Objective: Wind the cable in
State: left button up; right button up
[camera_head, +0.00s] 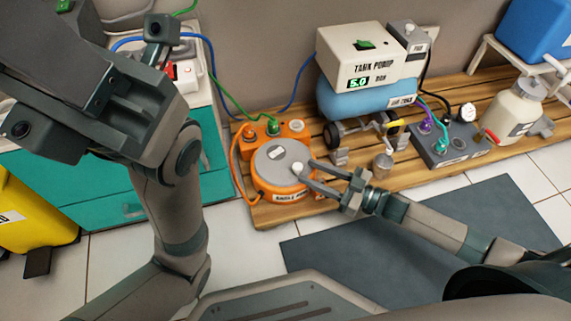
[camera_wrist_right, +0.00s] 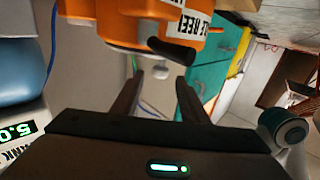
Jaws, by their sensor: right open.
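The orange cable reel (camera_head: 268,187) sits on the wooden slatted platform, with a grey disc (camera_head: 282,160) on top and a pale round knob (camera_head: 298,168) near the disc's right edge. My right gripper (camera_head: 308,176) is open, reaching in from the right with its fingertips close beside the knob. I cannot tell whether they touch it. In the right wrist view the orange reel (camera_wrist_right: 130,20) is at the top, beyond two spread fingers (camera_wrist_right: 157,85), with a dark bar (camera_wrist_right: 172,50) on its near side. An orange cable (camera_head: 238,150) loops along the reel's left side. My left arm rises at the left; its fingertips are out of view.
An orange socket box (camera_head: 288,130) with a green plug stands behind the reel. The white tank pump (camera_head: 365,55) on its blue tank (camera_head: 350,100) stands behind to the right. A grey valve box (camera_head: 450,145) and teal cabinet (camera_head: 85,185) flank the area. A dark mat (camera_head: 420,235) lies in front.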

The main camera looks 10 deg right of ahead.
aim_at(285, 168)
jog(key=b+x, duration=0.3)
jog(key=x, duration=0.6)
jog(key=shift+f, duration=0.1)
jog(key=shift+c, duration=0.6)
grip_shut()
